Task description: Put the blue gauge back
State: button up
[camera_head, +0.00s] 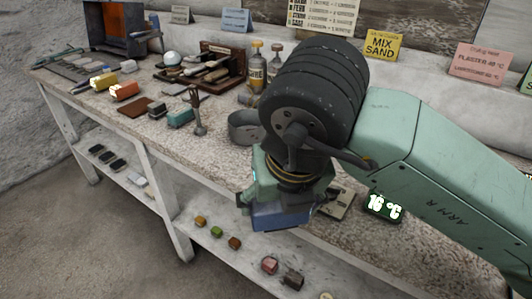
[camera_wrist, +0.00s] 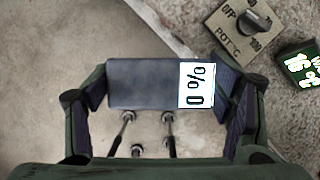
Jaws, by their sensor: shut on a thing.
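The blue gauge (camera_wrist: 140,84) is a dark blue block with a white display reading "0 %". Several thin metal prongs run from its side toward the bottom of the wrist view. My gripper (camera_wrist: 165,92) is shut on it, with one finger at each end. In the head view, my gripper (camera_head: 287,203) holds the gauge (camera_head: 282,217) by the bench's front edge. Its height above the bench is hard to tell. My arm hides part of the bench behind it.
A "POT °C" dial plate (camera_wrist: 238,32) and a dark "16 °C" display (camera_head: 383,206) lie on the bench (camera_head: 420,240), right of my gripper. Small blocks (camera_head: 218,231) sit on the lower shelf.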

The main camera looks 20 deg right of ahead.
jog(key=w+d+p, duration=0.1)
jog(key=w, duration=0.4)
jog(key=w+d+p, duration=0.2)
jog(key=w, duration=0.3)
jog(key=w+d+f+p, duration=0.1)
jog(key=w+d, duration=0.1)
jog(key=w, duration=0.3)
jog(key=shift+w+d+p, duration=0.15)
jog(key=shift+w+p, duration=0.15)
jog(key=shift+p, duration=0.05)
jog(key=shift+w+d+f, duration=0.1)
jog(key=shift+w+f, duration=0.05)
jog(key=shift+w, duration=0.05)
jog(key=shift+f, duration=0.35)
notch_tip(320, 180, down, 3)
jog(key=shift+r+p, duration=0.1)
jog(key=shift+p, duration=0.65)
jog(key=shift+f+b, duration=0.25)
jog(key=shift+b, duration=0.15)
jog(key=o, duration=1)
jog(key=shift+o, duration=0.2)
